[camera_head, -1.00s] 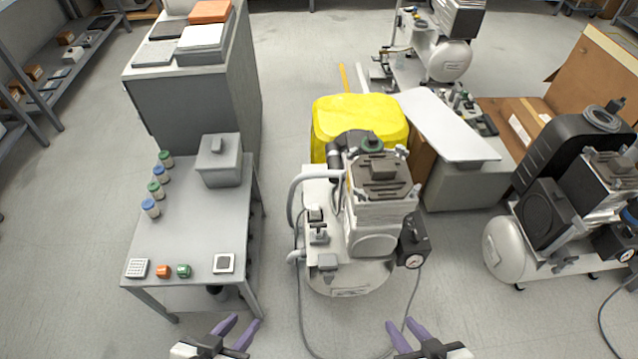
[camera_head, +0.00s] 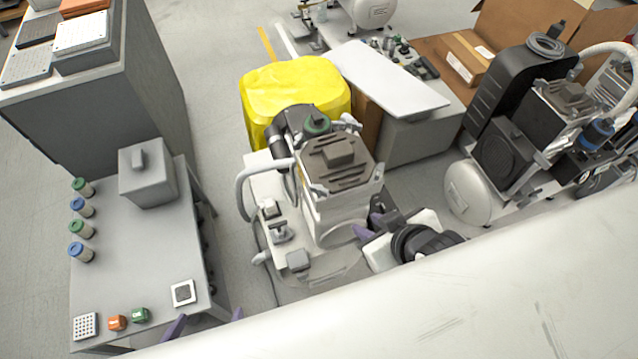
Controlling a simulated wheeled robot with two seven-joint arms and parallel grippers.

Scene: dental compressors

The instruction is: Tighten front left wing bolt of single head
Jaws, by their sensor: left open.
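The single head compressor (camera_head: 338,185) stands on the floor in the middle, with a ribbed dark top on its white head. Its wing bolts are too small to make out. My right gripper (camera_head: 378,222) is at the lower right of the compressor head, close to its body; its purple fingers are partly hidden and I cannot tell if they touch. My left gripper (camera_head: 207,321) shows only its purple fingertips, spread apart and empty, at the bottom by the small table's front corner. A large white arm part of mine covers the lower right.
A grey table (camera_head: 150,240) with small jars and blocks stands left. A yellow container (camera_head: 290,90) is behind the compressor. A white board (camera_head: 390,78) lies on a grey box behind right. Another compressor (camera_head: 470,190) stands at the right.

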